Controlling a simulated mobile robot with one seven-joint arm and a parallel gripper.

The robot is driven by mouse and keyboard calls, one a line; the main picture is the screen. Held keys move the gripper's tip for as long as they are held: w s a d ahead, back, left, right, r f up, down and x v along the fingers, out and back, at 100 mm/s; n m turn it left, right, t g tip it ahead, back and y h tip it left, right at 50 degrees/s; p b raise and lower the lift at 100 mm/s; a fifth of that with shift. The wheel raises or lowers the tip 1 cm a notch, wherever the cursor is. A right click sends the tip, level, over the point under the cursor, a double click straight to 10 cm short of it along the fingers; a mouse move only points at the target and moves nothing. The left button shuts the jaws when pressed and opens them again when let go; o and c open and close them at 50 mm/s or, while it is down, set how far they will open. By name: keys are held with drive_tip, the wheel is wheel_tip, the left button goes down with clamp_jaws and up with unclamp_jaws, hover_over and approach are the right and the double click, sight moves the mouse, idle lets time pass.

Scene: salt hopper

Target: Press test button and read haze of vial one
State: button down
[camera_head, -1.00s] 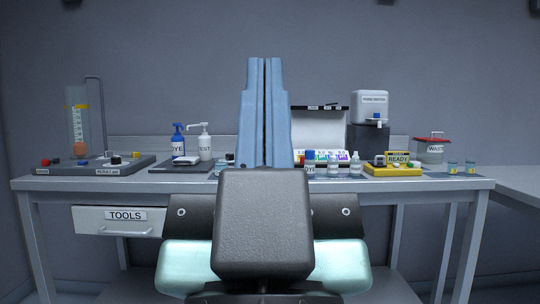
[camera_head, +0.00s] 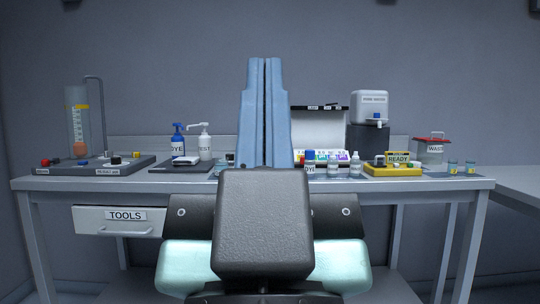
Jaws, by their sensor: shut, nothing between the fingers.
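The yellow meter (camera_head: 393,170) stands on the right half of the bench, its screen reading READY (camera_head: 398,158). It has a dark round part at its left; its buttons are too small to tell apart. Two small capped vials, one (camera_head: 452,168) and another (camera_head: 470,168), stand on a dark mat right of the meter. I cannot read which is vial one. My gripper (camera_head: 264,60) points upward in the middle of the view, its two blue fingers shut together and empty. It hides the middle of the bench and appears well in front of it.
Dye and test pump bottles (camera_head: 204,143) stand left of my gripper. Small dropper bottles (camera_head: 333,168) stand between gripper and meter. A waste container (camera_head: 430,149) and a white canister (camera_head: 371,106) are behind. A cylinder stand (camera_head: 78,125) is far left, above the tools drawer (camera_head: 120,220).

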idle(0.5)
wheel_tip(320, 180, up, 40)
drive_tip(key=p, duration=4)
drive_tip(key=shift+r, duration=0.25)
drive_tip(key=shift+f, duration=0.1)
drive_tip(key=shift+w, duration=0.15)
